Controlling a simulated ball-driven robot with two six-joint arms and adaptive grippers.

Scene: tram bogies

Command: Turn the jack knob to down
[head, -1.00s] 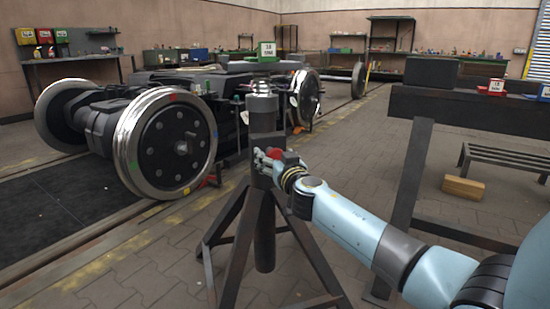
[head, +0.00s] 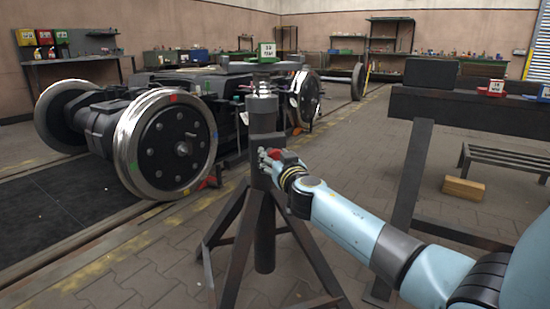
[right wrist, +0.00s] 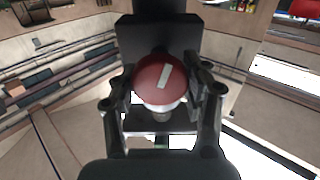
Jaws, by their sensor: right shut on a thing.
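The jack (head: 263,120) is a dark column on splayed legs, left of the picture's middle in the head view. Its red knob (head: 275,154) shows on the side of the column. In the right wrist view the knob (right wrist: 161,80) is a red disc with a white bar mark, tilted up to the right. My right gripper (head: 268,158) is at the column; its fingers are on both sides of the knob and shut on it. The right wrist view shows the fingers from behind. The marks around the knob cannot be read. My left gripper is not in view.
A bogie with large steel wheels (head: 166,144) stands to the left of the jack. A dark bench (head: 465,106) is at the right, with a wooden block (head: 463,190) on the floor below.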

